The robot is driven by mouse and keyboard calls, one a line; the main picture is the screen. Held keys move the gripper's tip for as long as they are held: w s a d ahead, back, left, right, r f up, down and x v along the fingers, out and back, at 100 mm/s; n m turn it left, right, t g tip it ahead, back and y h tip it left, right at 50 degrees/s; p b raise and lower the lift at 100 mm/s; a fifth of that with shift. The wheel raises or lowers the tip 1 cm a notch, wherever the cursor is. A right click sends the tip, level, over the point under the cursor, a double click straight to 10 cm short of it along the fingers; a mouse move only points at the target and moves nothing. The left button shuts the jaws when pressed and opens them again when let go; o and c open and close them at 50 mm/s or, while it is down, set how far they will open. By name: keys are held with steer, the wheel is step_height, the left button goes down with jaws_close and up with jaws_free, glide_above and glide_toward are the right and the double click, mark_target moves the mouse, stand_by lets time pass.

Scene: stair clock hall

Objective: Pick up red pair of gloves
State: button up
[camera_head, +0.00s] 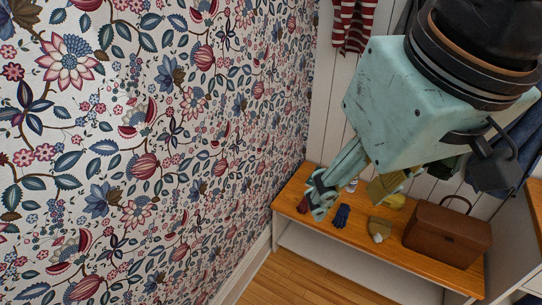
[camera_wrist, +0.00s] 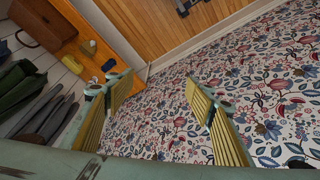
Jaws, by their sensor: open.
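The red pair of gloves (camera_head: 303,206) lies at the left end of a wooden bench top in the head view, partly covered by my gripper. My gripper (camera_head: 321,196) is above that end of the bench, pointing down. In the wrist view my gripper (camera_wrist: 163,82) is open, with its two fingers wide apart and nothing between them except the wallpaper behind. I cannot make out the red gloves in the wrist view; the left finger may hide them. A dark blue pair of gloves (camera_head: 341,215) lies just right of the red pair; it also shows in the wrist view (camera_wrist: 108,65).
The bench (camera_head: 360,239) also carries a tan cap (camera_head: 379,226), a yellow item (camera_head: 395,201) and a brown bag (camera_head: 447,236). Floral wallpaper (camera_head: 150,150) closes off the left side. Clothes, including a red striped one (camera_head: 354,22), hang above the bench.

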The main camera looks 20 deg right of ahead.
stand_by(0.3)
steer(key=w+d+m+g+p, duration=0.1)
steer(key=w+d+m+p, duration=0.2)
steer(key=w, duration=1.9)
steer(key=w+d+f+m+g, duration=0.1)
steer(key=w+d+f, duration=0.4)
steer(key=w, duration=0.5)
steer(key=w+d+f+m, duration=0.1)
steer(key=w+d+f, duration=0.1)
steer(key=w+f, duration=0.6)
steer(key=w+d+f+m, duration=0.1)
steer(key=w+d+f, duration=0.2)
steer(key=w+f, duration=0.25)
steer(key=w+d+f+m+g+p, duration=0.1)
steer(key=w+d+f, duration=0.1)
steer(key=w+f, duration=0.35)
steer(key=w+d+f+m, duration=0.1)
steer(key=w+d+f, duration=0.2)
steer(key=f, duration=0.4)
steer(key=w+d+f+m, duration=0.1)
steer(key=w+d+f, duration=0.1)
steer(key=f, duration=1.1)
steer(key=w+d+f+m+g+p, duration=0.1)
steer(key=d+f, duration=0.3)
steer(key=f, duration=0.8)
steer(key=shift+w+d+f+p, duration=0.15)
steer(key=shift+w+f+p, duration=0.15)
steer(key=shift+w+f, duration=0.05)
